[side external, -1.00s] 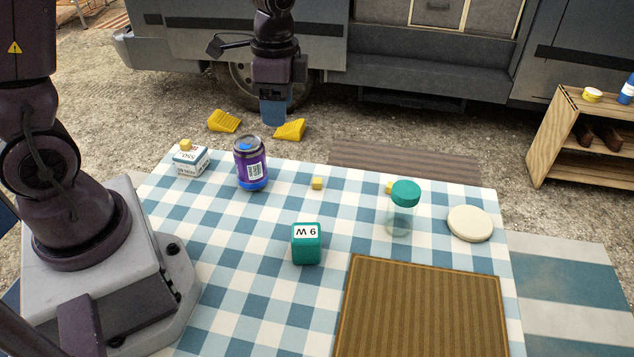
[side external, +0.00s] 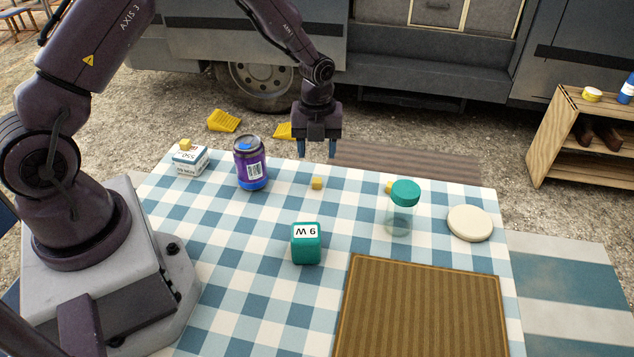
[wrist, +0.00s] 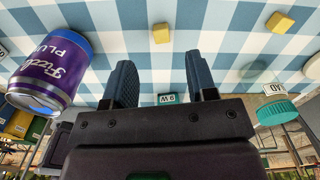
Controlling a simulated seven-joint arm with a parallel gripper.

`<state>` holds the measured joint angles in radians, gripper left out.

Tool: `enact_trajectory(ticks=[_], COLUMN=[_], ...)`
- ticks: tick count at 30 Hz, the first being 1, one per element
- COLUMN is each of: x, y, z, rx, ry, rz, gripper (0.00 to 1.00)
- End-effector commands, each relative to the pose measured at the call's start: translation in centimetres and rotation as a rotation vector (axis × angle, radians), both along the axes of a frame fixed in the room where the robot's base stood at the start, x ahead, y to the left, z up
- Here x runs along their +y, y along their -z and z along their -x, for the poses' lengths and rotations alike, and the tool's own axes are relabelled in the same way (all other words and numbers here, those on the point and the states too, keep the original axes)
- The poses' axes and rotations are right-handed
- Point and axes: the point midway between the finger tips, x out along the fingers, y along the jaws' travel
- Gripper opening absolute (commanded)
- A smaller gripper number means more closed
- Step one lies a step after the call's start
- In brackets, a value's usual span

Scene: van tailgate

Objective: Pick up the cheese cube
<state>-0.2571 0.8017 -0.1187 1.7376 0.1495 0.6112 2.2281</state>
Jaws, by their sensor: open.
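A small yellow cheese cube (side external: 317,183) sits on the checked cloth right of the purple can. It also shows in the wrist view (wrist: 160,33), ahead of the space between the fingers. A second yellow cube (side external: 389,187) is partly hidden behind the green-lidded jar and shows in the wrist view (wrist: 280,22). A third (side external: 186,144) rests on the small white and blue box. My gripper (side external: 317,150) is open and empty, pointing down above the cloth's far edge, over and apart from the middle cube.
The purple can (side external: 250,163) stands left of the middle cube. The green-lidded jar (side external: 402,210) stands to its right, with a cream disc (side external: 470,223) beyond. A teal block (side external: 306,244) and brown ribbed mat (side external: 420,310) lie nearer. The cloth around the middle cube is clear.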

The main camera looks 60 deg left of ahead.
Motion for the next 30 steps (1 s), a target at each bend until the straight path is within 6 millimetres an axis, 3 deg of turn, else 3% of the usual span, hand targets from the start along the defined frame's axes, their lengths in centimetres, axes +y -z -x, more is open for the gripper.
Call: enact_trajectory(ticks=[18,27,30], x=[-0.3,-0.3,-0.3], y=[7.2,7.7,7.6], z=[0.2,0.1,0.1], rx=[0.001,-0.001,-0.001], ry=[-0.002,-0.002,-0.002], rz=[0.0,0.0,0.0], gripper=[0.52,0.52,0.29])
